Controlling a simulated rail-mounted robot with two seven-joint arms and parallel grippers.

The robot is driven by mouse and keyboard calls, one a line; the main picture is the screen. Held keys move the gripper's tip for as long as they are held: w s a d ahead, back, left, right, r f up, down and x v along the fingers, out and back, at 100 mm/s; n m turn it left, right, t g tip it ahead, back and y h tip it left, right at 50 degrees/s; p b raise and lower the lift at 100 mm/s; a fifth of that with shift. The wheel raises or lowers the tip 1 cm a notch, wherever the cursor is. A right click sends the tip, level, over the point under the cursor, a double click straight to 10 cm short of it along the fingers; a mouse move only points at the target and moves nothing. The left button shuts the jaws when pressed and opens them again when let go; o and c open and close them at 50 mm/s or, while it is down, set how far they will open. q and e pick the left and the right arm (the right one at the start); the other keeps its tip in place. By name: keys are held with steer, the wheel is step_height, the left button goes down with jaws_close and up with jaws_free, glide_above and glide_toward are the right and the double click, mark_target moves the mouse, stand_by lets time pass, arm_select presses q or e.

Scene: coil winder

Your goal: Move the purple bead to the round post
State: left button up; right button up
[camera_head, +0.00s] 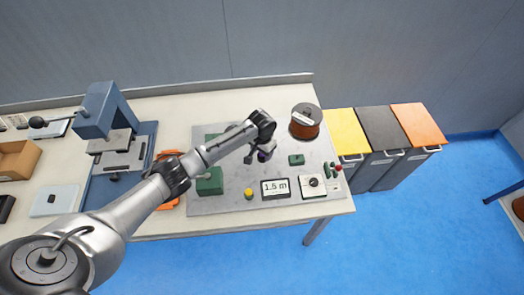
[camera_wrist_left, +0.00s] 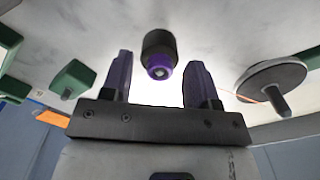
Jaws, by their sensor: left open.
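The purple bead (camera_wrist_left: 159,68) sits at the end of a dark round cylinder in the left wrist view. It lies between the two fingers of my left gripper (camera_wrist_left: 157,82), with a gap on each side. In the head view the bead shows as a small purple spot (camera_head: 264,156) beside my left gripper (camera_head: 258,149), over the grey plate. The gripper is open and empty. A round disc with a short pin (camera_wrist_left: 272,82) stands to the right in the left wrist view; I cannot tell whether it is the round post. My right gripper is not in view.
Green blocks (camera_head: 210,182) (camera_head: 296,160) stand on the grey plate (camera_head: 222,203). A copper wire spool (camera_head: 305,122) is at the back right. A yellow button (camera_head: 248,193), a "1.5 m" display (camera_head: 275,188) and a dial box (camera_head: 313,186) line the front. A blue press (camera_head: 103,110) stands left.

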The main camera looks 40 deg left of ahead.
arm_select(q)
steer(key=shift+r, duration=0.1)
step_height(320, 180, up, 14)
steer(key=p, duration=0.2)
stand_by(0.3)
steer(key=shift+f, duration=0.25)
steer(key=s+d+f+m, duration=0.1)
steer(key=s+d+f, duration=0.2)
steer(key=s+d, duration=0.1)
steer(key=s+d+f+m, duration=0.1)
steer(key=s+d+f, duration=0.3)
steer(key=s, duration=0.1)
steer(key=s+d+f+m+t, duration=0.1)
steer(key=s+d+f, duration=0.2)
steer(key=s, duration=0.2)
steer(key=shift+s+d+f+h, duration=0.2)
steer(key=shift+d+f+h, duration=0.1)
steer(key=shift+d+h, duration=0.1)
steer(key=s+d+r+t, duration=0.1)
steer(key=s, duration=0.9)
steer(key=s+r+t, duration=0.1)
steer(key=s+r, duration=0.1)
steer(key=s, duration=0.8)
steer(key=shift+s+d+t+y, duration=0.3)
steer(key=shift+d, duration=0.05)
